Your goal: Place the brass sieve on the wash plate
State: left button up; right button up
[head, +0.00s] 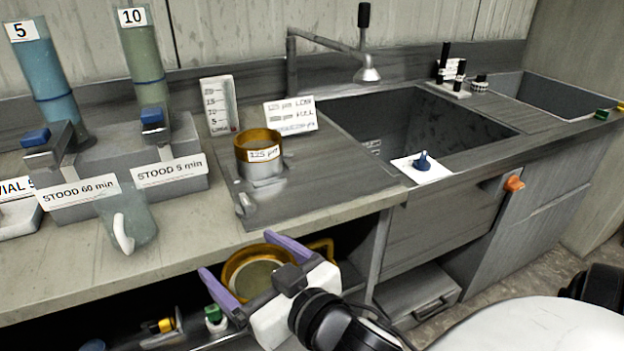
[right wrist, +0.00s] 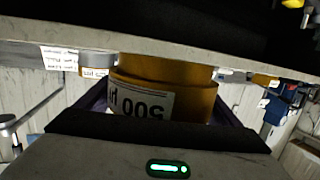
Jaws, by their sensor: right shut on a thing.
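A brass sieve (head: 257,272) is held in my right gripper (head: 238,255), low in front of the bench edge in the head view. The purple fingers are shut on either side of it, and I look down onto its pale mesh. In the right wrist view the brass sieve (right wrist: 190,102) shows a white label reading 500, upside down. The wash plate seems to be the dark grey plate (head: 325,190) on the bench left of the sink. Another brass sieve (head: 259,139), labelled 125, stands on a grey base at its left. My left gripper is not in view.
The bench edge (head: 330,215) lies between the held sieve and the plate. Two cylinders, blue (head: 50,75) and green (head: 142,65), stand left. A clear jug (head: 128,220) is near the front edge. A tap (head: 330,50) overhangs the sink (head: 430,120). The plate's right part is clear.

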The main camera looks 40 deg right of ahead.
aim_at(342, 177)
jog(key=u, duration=1.35)
jog(key=k, duration=0.65)
jog(key=z, duration=1.5)
jog(key=i, duration=0.5)
